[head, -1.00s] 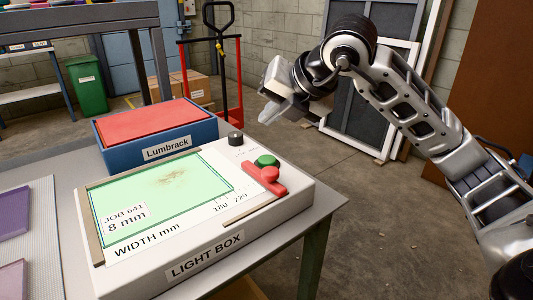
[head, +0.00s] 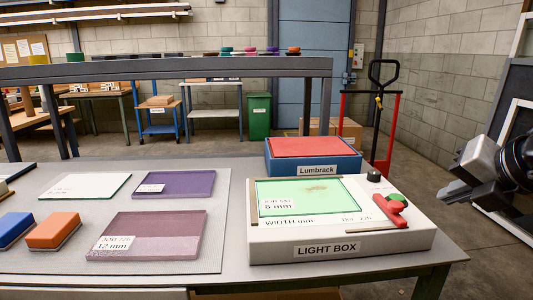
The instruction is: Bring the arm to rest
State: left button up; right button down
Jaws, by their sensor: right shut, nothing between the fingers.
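My right gripper (head: 455,196) shows at the right edge of the head view, past the right end of the table and level with the light box. Its fingers are together and hold nothing. The rest of my right arm is mostly cut off by the picture edge. The light box (head: 340,243) stands on the table, with a lit green pane (head: 305,197) marked 8 mm on top. A red handle (head: 390,212), a green button (head: 398,200) and a black knob (head: 374,176) are at its right side. My left gripper does not show.
A red pallet truck (head: 384,125) stands behind.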

jog(key=s+a+f+n+g+y+p, duration=0.15)
jog(key=s+a+y, duration=0.25)
jog(key=a+y, duration=0.6)
jog(key=s+a+f+m+g+y+p, duration=0.1)
jog(key=s+a+g+y+p, duration=0.15)
jog(key=a+y, duration=0.7)
jog(key=w+d+f+m+t+h+p, duration=0.25)
jog(key=f+m+t+h, duration=0.55)
jog(key=m+t+h, duration=0.85)
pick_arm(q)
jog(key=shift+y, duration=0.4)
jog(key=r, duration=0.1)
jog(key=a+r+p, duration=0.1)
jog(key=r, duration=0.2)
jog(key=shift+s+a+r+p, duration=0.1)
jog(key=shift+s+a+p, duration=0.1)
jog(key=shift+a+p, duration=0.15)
pick_arm(e)
jog(key=s+f+m+g, duration=0.5)
jog(key=s+f, duration=0.1)
jog(key=f, duration=0.3)
jog(key=s+f+m+g+h, duration=0.1)
jog(key=s+f+m+g, duration=0.4)
jog(key=f, duration=0.4)
jog(key=shift+s+d+m+g, duration=0.4)
jog(key=shift+s+d+g, duration=0.05)
jog(key=shift+s, duration=0.4)
